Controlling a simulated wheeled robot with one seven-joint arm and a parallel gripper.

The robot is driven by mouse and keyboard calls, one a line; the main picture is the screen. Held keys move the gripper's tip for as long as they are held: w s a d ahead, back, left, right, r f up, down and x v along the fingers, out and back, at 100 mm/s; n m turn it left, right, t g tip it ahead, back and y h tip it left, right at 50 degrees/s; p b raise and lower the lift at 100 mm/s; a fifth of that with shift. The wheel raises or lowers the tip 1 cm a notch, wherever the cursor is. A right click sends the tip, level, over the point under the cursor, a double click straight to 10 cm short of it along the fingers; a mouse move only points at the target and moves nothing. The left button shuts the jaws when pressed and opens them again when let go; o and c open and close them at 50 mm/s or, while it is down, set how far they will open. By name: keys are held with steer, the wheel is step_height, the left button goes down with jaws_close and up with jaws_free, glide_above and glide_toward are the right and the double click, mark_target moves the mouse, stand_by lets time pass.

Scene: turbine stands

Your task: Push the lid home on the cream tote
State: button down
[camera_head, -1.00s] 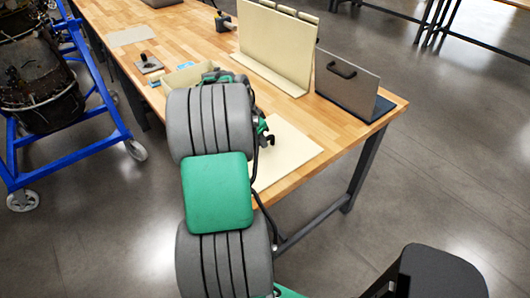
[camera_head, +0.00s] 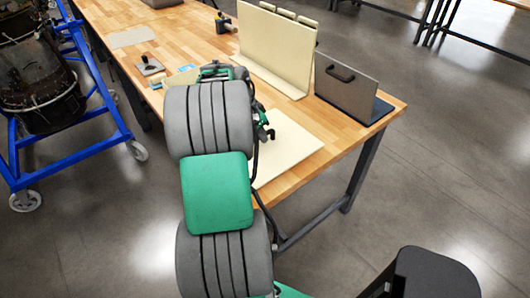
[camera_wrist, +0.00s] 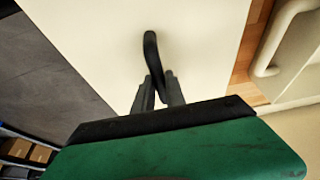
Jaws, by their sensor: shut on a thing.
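In the wrist view my gripper (camera_wrist: 157,84) is shut on a black handle (camera_wrist: 151,48) that stands on a broad, flat cream panel (camera_wrist: 90,38). This looks like the lid, but its seating on the tote cannot be told. A flat cream surface (camera_head: 292,145) lies at the front of the wooden table, partly behind my arm. Which cream piece is the tote is unclear. A cream edge (camera_head: 182,78) shows left of my arm.
A tall cream stand (camera_head: 275,45) and a grey panel with a black handle (camera_head: 348,82) stand behind, to the right. A blue wheeled frame (camera_head: 95,145) stands left.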

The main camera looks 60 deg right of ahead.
steer(key=shift+r+p, duration=2.55)
steer(key=shift+r, duration=2)
